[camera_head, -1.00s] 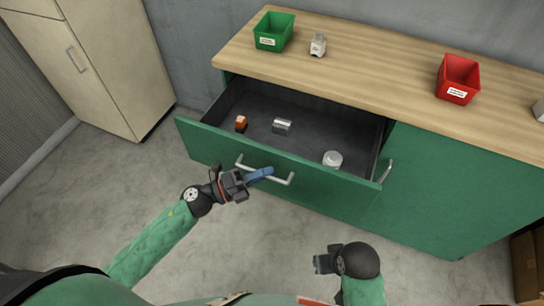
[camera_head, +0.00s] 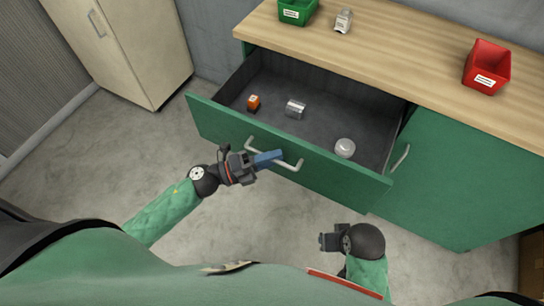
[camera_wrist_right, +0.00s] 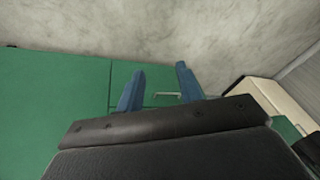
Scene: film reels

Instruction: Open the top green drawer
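The top green drawer (camera_head: 300,158) is pulled well out of the green cabinet, its inside visible. Its pale bar handle (camera_head: 291,167) is on the front panel. My left gripper (camera_head: 268,158) is at the handle's middle, its blue fingers across the bar; it looks shut on it, though the fingers hide part of the contact. My right gripper (camera_head: 325,241) is below the drawer front, apart from it. In the right wrist view its two blue fingers (camera_wrist_right: 160,72) are spread with nothing between them, and a handle (camera_wrist_right: 166,95) shows farther off.
The drawer holds an orange item (camera_head: 253,103), a metal can (camera_head: 296,108) and a white round item (camera_head: 345,148). A green bin (camera_head: 296,12), a small bottle (camera_head: 343,20) and a red bin (camera_head: 486,68) stand on the wooden top (camera_head: 420,70). A beige cabinet (camera_head: 135,50) stands left.

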